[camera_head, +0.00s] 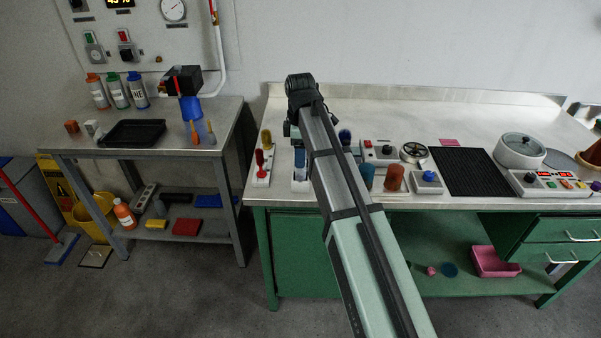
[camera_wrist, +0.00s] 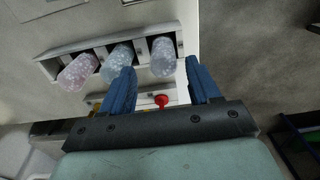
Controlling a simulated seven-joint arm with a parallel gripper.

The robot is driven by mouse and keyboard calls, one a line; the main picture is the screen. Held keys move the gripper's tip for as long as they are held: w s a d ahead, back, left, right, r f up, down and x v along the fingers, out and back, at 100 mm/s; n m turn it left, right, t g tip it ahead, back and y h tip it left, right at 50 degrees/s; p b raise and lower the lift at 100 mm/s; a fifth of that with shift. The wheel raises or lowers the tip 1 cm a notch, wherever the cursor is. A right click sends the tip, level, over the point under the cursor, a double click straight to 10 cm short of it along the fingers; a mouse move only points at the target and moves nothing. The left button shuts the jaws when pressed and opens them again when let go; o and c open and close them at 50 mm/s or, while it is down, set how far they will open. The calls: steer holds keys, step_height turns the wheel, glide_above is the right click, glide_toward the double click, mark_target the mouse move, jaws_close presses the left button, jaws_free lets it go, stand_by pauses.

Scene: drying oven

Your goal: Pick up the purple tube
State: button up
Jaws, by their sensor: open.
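In the wrist view, a pale rack (camera_wrist: 52,52) holds three translucent tubes in a row. The left tube has a pinkish-purple tint (camera_wrist: 78,72) and best fits the purple tube. The middle tube (camera_wrist: 117,62) is pale blue, and the right tube (camera_wrist: 163,57) is pale grey-blue. My gripper (camera_wrist: 160,68) is open, its blue fingers pointing toward the rack. The right tube shows between the fingertips; the purple-tinted tube lies left of both fingers. No contact is visible. In the head view, a blue tube (camera_head: 299,158) shows beside my arm, which hides much of the rack.
A holder with a red-topped item (camera_head: 259,158) stands left of the rack. Right of my arm are a reddish-brown jar (camera_head: 394,178), a control box (camera_head: 381,152) and a black ribbed mat (camera_head: 468,172). The bench's back strip (camera_head: 420,110) is clear.

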mark_target(301, 173)
steer(key=shift+s+f, duration=0.2)
steer(key=shift+f, duration=2.45)
steer(key=c, duration=1.1)
